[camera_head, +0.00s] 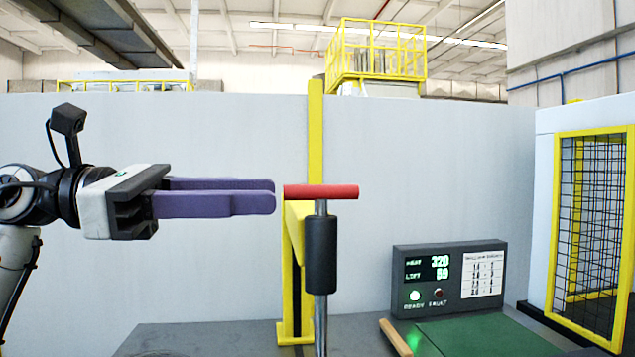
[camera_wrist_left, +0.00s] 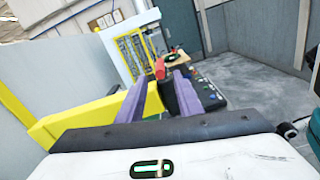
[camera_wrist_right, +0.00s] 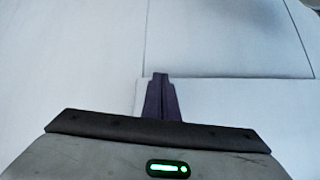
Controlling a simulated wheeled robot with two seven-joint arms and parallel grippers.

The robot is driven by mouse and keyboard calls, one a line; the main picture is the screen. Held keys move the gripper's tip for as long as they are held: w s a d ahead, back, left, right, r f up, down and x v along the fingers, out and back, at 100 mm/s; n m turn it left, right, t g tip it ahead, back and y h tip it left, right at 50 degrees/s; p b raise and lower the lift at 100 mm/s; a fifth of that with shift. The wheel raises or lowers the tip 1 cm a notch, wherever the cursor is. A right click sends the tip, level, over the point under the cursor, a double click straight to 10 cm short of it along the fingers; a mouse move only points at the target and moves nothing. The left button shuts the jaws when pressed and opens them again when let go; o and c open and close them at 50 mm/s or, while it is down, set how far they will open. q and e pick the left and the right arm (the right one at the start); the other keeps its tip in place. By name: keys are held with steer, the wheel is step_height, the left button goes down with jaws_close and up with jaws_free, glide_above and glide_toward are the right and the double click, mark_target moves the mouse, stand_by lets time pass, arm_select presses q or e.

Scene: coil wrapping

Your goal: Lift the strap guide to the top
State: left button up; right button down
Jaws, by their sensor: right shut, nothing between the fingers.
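A red bar (camera_head: 321,192) sits level across an upright metal post (camera_head: 320,308), with a black sleeve (camera_head: 321,254) below it; I take this handle assembly to be the strap guide. The red bar also shows in the left wrist view (camera_wrist_left: 160,68), beyond the fingertips. My left gripper (camera_head: 275,196) points right at the bar's height, its purple fingers apart and empty, the tips just short of the bar's left end in the picture. My right gripper (camera_wrist_right: 161,76) shows only in the right wrist view, fingers together and empty against a pale wall.
A yellow upright (camera_head: 315,130) with a yellow bracket (camera_head: 294,225) stands by the post. A control box (camera_head: 449,278) reads heat 320 and lift 69, with a green lamp lit. A green surface (camera_head: 480,337) lies before it. A yellow-framed mesh gate (camera_head: 592,220) stands at right.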

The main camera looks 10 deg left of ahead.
mark_target(332, 193)
arm_select(q)
steer(key=p+x, duration=0.1)
steer(key=x, duration=0.8)
steer(key=shift+w+d, duration=0.1)
steer(key=shift+d, duration=0.3)
jaws_close()
